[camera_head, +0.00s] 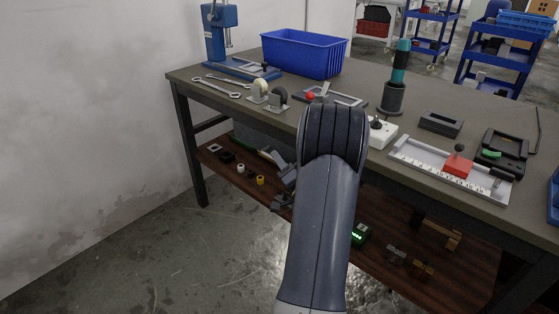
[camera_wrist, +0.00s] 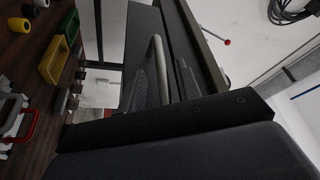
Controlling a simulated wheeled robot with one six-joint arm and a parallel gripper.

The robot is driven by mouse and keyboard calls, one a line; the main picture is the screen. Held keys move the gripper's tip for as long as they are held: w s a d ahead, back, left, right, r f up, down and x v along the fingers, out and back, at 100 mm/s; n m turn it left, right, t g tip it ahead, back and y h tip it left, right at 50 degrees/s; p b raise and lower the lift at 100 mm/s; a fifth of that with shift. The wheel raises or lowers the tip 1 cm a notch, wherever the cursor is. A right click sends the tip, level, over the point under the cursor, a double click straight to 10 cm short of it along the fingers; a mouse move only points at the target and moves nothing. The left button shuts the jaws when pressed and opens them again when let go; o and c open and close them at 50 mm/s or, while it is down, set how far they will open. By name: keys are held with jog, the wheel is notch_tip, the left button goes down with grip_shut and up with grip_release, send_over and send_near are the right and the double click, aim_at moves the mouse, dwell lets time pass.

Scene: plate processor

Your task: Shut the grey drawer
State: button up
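The grey drawer (camera_head: 258,138) is under the bench top, left of my arm in the head view, and partly hidden by the arm. In the wrist view, which is turned on its side, its dark front (camera_wrist: 138,28) and a pale curved bar handle (camera_wrist: 160,66) show. How far the drawer stands out is hard to tell. My gripper (camera_wrist: 163,84) is close to the drawer front in the wrist view. Its two dark fingers are apart, with the handle seen between and beyond them. I see no clear contact.
The workbench top (camera_head: 340,112) carries a blue bin (camera_head: 305,53), a teal-handled tool (camera_head: 399,70) and a ruler fixture with a red block (camera_head: 458,166). Floor left of my arm is clear.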

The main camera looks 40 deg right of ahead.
jog(key=p+v, duration=0.1)
jog(key=v, duration=0.9)
jog(key=b+x, duration=0.1)
jog(key=x, duration=0.9)
jog(key=shift+w, duration=0.25)
jog(key=shift+a+r, duration=0.15)
jog(key=shift+a, duration=1.8)
jog(key=shift+a, duration=0.1)
